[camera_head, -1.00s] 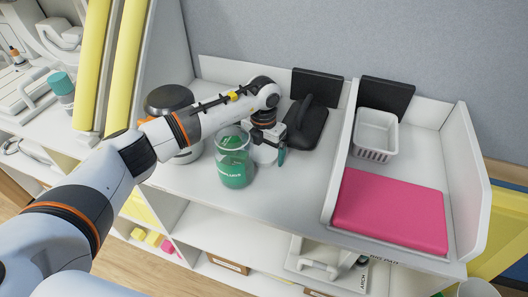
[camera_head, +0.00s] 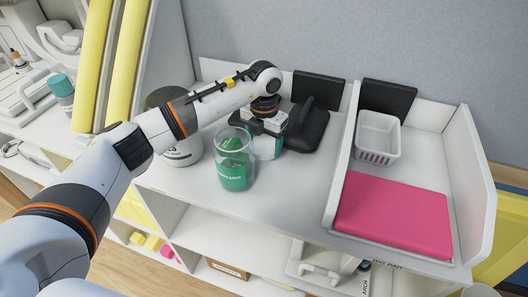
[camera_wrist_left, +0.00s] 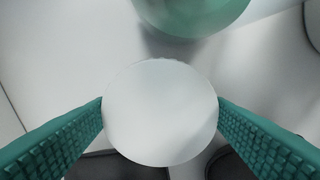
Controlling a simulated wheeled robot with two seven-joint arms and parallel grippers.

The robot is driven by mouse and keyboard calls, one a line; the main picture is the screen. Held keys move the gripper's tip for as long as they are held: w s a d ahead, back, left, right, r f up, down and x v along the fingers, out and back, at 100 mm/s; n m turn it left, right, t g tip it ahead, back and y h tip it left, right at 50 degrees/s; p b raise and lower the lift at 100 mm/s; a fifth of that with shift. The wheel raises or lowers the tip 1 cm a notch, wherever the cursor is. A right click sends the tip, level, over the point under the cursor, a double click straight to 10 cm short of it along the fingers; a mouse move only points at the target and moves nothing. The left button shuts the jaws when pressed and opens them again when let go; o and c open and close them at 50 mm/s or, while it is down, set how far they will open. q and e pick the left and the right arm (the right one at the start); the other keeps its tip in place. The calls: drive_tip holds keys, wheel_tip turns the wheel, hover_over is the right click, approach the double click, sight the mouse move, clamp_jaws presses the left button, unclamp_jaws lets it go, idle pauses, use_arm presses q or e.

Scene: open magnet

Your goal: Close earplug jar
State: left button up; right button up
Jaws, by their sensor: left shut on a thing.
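The earplug jar (camera_head: 235,170) is a clear container with green contents, upright near the front edge of the shelf top. Its top looks open. My left gripper (camera_head: 267,142) is just behind and right of the jar, pointing down. It is shut on the round white lid (camera_head: 267,149), which sits beside the jar. In the left wrist view the lid (camera_wrist_left: 160,112) is a white disc between the teal ridged fingers of my left gripper (camera_wrist_left: 160,125). The green jar (camera_wrist_left: 192,14) is cut off at the top edge there. I cannot tell whether the lid touches the shelf.
A black-topped white canister (camera_head: 183,152) stands left of the jar, partly behind my left arm. A black stand (camera_head: 305,127) is behind the gripper. A white basket (camera_head: 378,138) and a pink pad (camera_head: 393,215) are at the right. The white surface right of the jar is clear.

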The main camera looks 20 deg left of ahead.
sight(264, 146)
use_arm(q)
wheel_tip(264, 146, up, 14)
drive_tip(key=b, duration=0.4)
use_arm(e)
wheel_tip(264, 146, down, 4)
drive_tip(key=shift+f, duration=0.2)
drive_tip(key=shift+d, duration=0.1)
